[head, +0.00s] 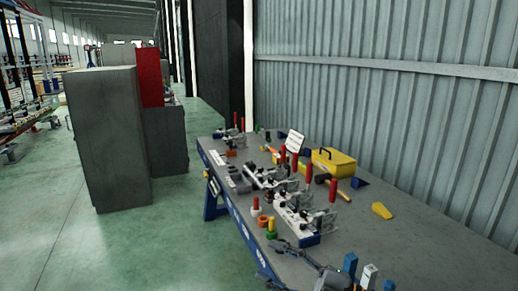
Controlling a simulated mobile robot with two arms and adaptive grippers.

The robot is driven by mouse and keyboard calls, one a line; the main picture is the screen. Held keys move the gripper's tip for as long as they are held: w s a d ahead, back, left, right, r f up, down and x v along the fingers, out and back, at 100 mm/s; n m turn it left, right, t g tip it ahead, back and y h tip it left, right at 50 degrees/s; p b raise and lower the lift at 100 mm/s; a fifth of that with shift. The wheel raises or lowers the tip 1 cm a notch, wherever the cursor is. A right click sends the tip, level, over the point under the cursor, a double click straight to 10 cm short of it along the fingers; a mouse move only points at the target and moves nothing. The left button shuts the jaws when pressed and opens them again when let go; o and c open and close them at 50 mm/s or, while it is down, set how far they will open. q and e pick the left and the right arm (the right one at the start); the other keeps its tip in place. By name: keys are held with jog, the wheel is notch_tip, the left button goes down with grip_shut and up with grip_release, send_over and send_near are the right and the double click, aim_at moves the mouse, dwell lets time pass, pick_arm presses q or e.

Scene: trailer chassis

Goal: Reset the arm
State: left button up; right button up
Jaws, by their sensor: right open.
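My right gripper (273,264) is at the bottom of the head view, at the near left edge of the grey workbench (400,240). Its two grey fingers are spread apart, with nothing seen between them. It points left, and its body is partly cut off by the frame's lower edge. I cannot tell how high it is above the bench. My left gripper is not in view.
Several red-handled toggle clamps (298,208) stand along the bench, with orange and yellow rings (271,228) near my gripper. A yellow toolbox (334,163) and a yellow wedge (381,210) lie farther back. A grey cabinet (108,135) stands left; the green floor between is clear.

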jog(key=w+d+f+m+t+h, duration=0.2)
jog(key=w+d+m+t+h, duration=0.1)
jog(key=d+m+t+h, duration=1.2)
jog(key=s+d+f+m+g+h, duration=0.2)
jog(key=s+f+m+g, duration=0.15)
jog(key=f, duration=0.25)
jog(key=s+d+f+m+g+h, duration=0.25)
jog(key=f+m+g, duration=0.2)
jog(key=f, duration=0.25)
jog(key=s+a+f+g+y, duration=0.1)
jog(key=s+f+g, duration=0.55)
jog(key=s, duration=0.45)
jog(key=s+a+f+g+y, duration=0.1)
jog(key=s+f+g, duration=0.6)
jog(key=s, duration=0.4)
notch_tip(320, 180, down, 29)
jog(key=s, duration=0.1)
jog(key=s+d+f+n+g, duration=0.1)
jog(key=s+d+f, duration=0.1)
jog(key=s+f, duration=1.2)
jog(key=shift+s+d+h, duration=0.4)
jog(key=shift+s+h, duration=0.05)
jog(key=shift+s, duration=0.75)
